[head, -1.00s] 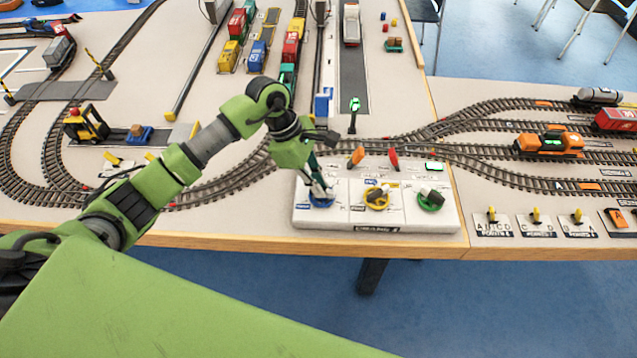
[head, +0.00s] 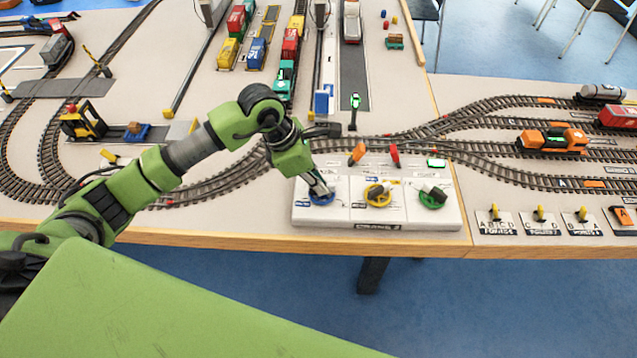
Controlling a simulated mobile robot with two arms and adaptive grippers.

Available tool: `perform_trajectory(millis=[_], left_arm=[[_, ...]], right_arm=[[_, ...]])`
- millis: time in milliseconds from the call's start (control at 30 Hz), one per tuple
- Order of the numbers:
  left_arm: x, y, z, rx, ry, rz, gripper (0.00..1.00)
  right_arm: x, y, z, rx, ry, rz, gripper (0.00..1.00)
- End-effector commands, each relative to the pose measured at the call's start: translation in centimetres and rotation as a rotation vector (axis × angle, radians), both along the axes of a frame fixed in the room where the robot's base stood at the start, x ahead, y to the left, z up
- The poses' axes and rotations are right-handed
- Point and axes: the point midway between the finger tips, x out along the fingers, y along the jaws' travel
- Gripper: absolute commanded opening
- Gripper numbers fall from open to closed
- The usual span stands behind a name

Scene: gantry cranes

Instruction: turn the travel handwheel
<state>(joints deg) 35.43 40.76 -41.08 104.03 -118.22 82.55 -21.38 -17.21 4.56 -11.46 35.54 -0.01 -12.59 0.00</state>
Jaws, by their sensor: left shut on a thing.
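A white control panel (head: 420,215) at the table's front edge carries three small handwheels in a row. The blue handwheel (head: 321,199) is on the left, the yellow handwheel (head: 378,195) in the middle and the green handwheel (head: 433,198) on the right. Their labels are too small to read, so I cannot tell which is marked travel. My left gripper (head: 320,190) points down at the blue handwheel and is shut on it, covering part of it. My right gripper is not in view.
A green signal post (head: 354,108) stands behind the panel. Yellow switches (head: 540,214) are to the right.

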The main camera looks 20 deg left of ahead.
Motion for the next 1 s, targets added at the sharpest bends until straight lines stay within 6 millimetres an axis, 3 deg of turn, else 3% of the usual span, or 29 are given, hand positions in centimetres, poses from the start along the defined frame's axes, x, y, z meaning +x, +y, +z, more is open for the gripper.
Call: perform_trajectory(millis=[600, 1000], left_arm=[[-0.3, -0.4, -0.2, 0.000, -0.003, 0.550, 0.00], [-0.4, -0.5, -0.1, 0.001, 0.001, 0.740, 0.00]], right_arm=[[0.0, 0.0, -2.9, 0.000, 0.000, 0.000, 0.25], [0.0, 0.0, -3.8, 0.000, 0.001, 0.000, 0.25]])
